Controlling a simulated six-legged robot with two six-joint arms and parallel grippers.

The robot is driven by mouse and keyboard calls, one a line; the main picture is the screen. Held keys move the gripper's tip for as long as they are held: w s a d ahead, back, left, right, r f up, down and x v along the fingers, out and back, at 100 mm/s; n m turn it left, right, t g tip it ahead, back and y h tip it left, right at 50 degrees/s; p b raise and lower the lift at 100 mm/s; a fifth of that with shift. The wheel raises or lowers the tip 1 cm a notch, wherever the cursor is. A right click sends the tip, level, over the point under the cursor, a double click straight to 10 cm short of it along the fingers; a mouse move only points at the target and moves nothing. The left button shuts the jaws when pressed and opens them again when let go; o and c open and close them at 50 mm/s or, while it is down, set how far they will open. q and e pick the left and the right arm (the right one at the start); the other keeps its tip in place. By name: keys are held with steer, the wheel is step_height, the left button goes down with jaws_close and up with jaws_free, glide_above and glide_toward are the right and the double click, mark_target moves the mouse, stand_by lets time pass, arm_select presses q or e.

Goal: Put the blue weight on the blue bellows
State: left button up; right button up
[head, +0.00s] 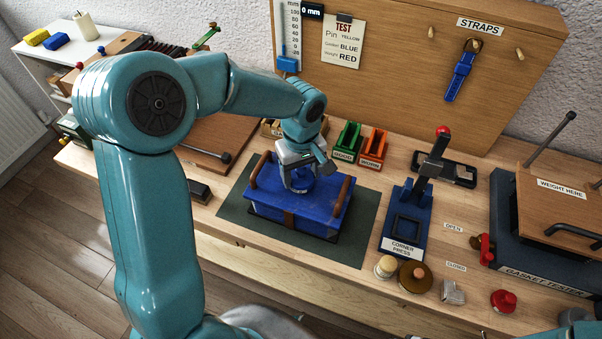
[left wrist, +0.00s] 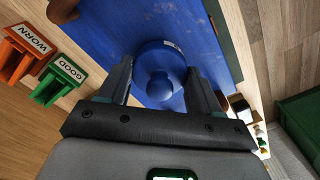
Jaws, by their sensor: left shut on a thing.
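The blue bellows (head: 318,215) lies on a dark green mat (head: 236,213), with brown handles on its left and right ends. My left gripper (head: 299,180) is over the middle of its top, pointing down. It is shut on the blue weight (head: 301,186), a round piece with a knob. In the left wrist view, the fingers (left wrist: 160,88) flank the knob of the weight (left wrist: 160,55), and the bellows' blue top (left wrist: 110,25) lies behind it. The weight is at the top face; I cannot tell whether it touches.
Green and orange holders (head: 347,140) marked GOOD and WORN stand behind the bellows. A corner press (head: 404,222) stands to its right. A gasket tester (head: 540,240) is farther right. Small round parts (head: 415,277) lie near the front edge. A pegboard (head: 400,60) rises at the back.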

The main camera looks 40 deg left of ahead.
mark_target(301, 169)
arm_select(q)
steer(key=shift+w+f, duration=0.1)
steer(key=shift+f, duration=0.45)
steer(key=o, duration=1.6)
steer(key=shift+f, duration=0.1)
step_height(301, 169, up, 12)
steer(key=shift+f, duration=0.1)
steer(key=shift+r, duration=0.3)
